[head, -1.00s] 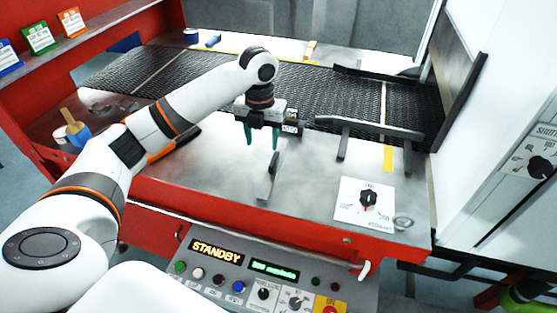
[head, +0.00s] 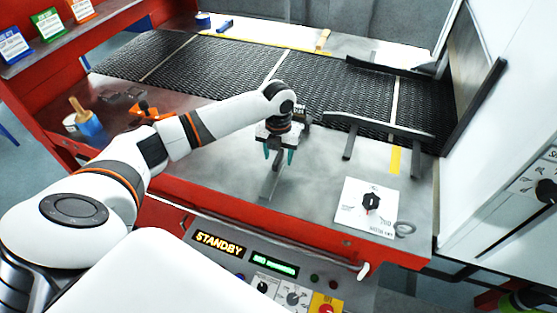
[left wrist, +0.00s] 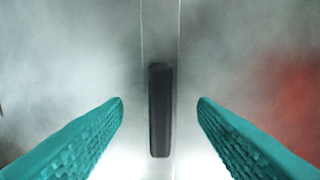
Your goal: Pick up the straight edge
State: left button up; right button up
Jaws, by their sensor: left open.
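The straight edge (head: 268,187) is a narrow grey metal strip with a dark grip, lying on the steel deck near its front edge. In the left wrist view its black grip (left wrist: 160,125) stands lengthwise on the pale strip, between the fingers. My left gripper (head: 279,157) is open, its teal fingers pointing down over the straight edge. In the left wrist view the gripper (left wrist: 160,101) has one finger on each side of the grip, with a gap on both sides. The gripper hides part of the straight edge in the head view. My right gripper is not in view.
A black mesh belt (head: 215,72) runs behind the deck. A dark rail (head: 385,127) on posts stands right of the gripper. A white dial plate (head: 352,212) lies front right. A brush in a blue cup (head: 88,124) stands left. The control panel (head: 239,262) reads STANDBY.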

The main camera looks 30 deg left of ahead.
pick_arm(q)
jog(key=shift+s+f, duration=0.1)
jog(key=shift+f, duration=1.05)
grip_shut()
jog(key=shift+r, duration=0.1)
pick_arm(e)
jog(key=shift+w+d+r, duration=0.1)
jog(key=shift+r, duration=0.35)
